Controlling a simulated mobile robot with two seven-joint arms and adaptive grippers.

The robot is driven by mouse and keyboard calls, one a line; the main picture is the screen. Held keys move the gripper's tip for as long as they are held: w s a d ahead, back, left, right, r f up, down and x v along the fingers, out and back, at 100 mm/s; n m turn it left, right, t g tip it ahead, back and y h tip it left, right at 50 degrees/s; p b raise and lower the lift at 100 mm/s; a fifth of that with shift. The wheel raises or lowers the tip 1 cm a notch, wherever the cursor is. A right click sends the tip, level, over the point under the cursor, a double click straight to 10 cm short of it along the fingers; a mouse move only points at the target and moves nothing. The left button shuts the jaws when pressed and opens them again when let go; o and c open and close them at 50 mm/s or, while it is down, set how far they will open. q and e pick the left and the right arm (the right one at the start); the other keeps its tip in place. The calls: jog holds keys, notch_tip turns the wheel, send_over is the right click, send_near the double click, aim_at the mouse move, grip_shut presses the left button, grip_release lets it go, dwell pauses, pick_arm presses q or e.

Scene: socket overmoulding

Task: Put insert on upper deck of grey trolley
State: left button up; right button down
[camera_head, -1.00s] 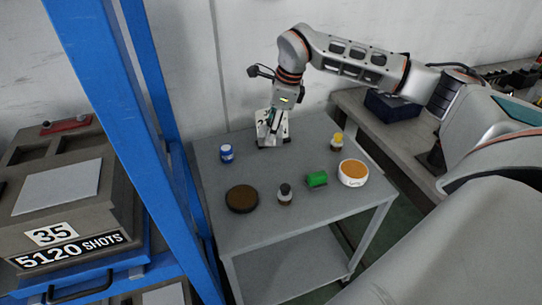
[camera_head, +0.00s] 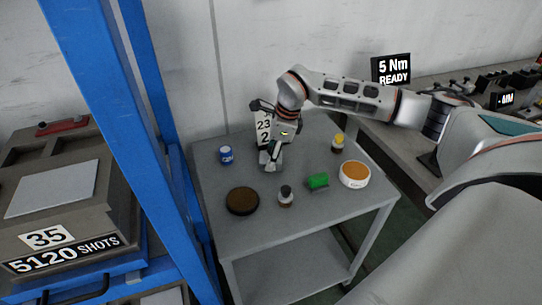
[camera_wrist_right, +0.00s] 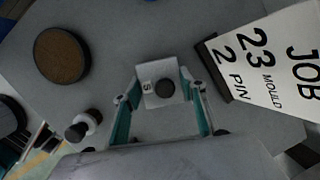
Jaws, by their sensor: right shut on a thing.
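The grey trolley's upper deck (camera_head: 320,211) carries several small items. My right gripper (camera_head: 269,165) is low over the back left part of this deck, in front of a standing job card (camera_head: 263,126). In the right wrist view, the right gripper (camera_wrist_right: 162,98) is shut on a pale grey insert (camera_wrist_right: 152,100), a small block with a dark round spot and a letter that looks like S. The fingers hide the insert in the head view. I cannot tell whether it touches the deck. My left gripper is not in view.
On the deck are a blue-lidded jar (camera_head: 226,155), a brown disc (camera_head: 242,201), a dark-capped bottle (camera_head: 286,197), a green item (camera_head: 318,181), an orange-topped tub (camera_head: 354,174) and a yellow-capped bottle (camera_head: 338,142). A blue rack post (camera_head: 150,170) stands left. The deck's front strip is clear.

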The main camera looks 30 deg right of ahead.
aim_at(281, 159)
jog(key=c, duration=1.2)
grip_release()
jog(key=shift+f, duration=0.1)
jog(key=p+v, duration=0.1)
jog(key=v, duration=1.1)
